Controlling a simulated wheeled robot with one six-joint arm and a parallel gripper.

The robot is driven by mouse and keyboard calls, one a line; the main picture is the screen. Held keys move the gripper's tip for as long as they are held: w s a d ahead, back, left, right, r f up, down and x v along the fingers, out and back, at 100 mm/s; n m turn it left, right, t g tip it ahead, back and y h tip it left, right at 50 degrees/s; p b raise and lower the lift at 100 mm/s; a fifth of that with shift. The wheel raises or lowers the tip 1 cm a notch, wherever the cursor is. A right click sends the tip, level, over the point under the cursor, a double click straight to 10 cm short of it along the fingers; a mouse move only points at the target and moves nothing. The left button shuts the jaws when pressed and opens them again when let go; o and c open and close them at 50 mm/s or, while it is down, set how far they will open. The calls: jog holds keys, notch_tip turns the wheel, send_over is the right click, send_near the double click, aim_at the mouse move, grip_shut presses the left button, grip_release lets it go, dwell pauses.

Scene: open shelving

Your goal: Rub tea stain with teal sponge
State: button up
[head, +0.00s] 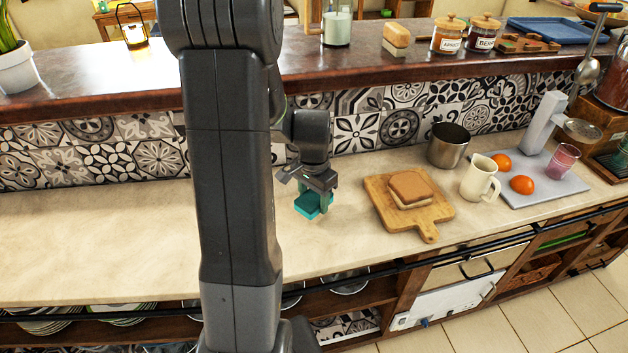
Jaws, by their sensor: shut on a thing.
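The teal sponge (308,207) is at the counter, just right of my arm column in the head view. My gripper (314,200) points down and is shut on the sponge, with its fingers on either side. The sponge is at or very close to the counter top (346,247); I cannot tell whether it touches. No tea stain can be made out; it may be under the sponge or hidden behind my arm.
Right of the sponge lies a wooden board (431,228) with a sandwich (411,187). A raised ledge (380,67) runs behind. The counter left of my arm is clear.

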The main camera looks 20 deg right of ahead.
jog(key=shift+r+p, duration=1.05)
jog(key=shift+r, duration=0.8)
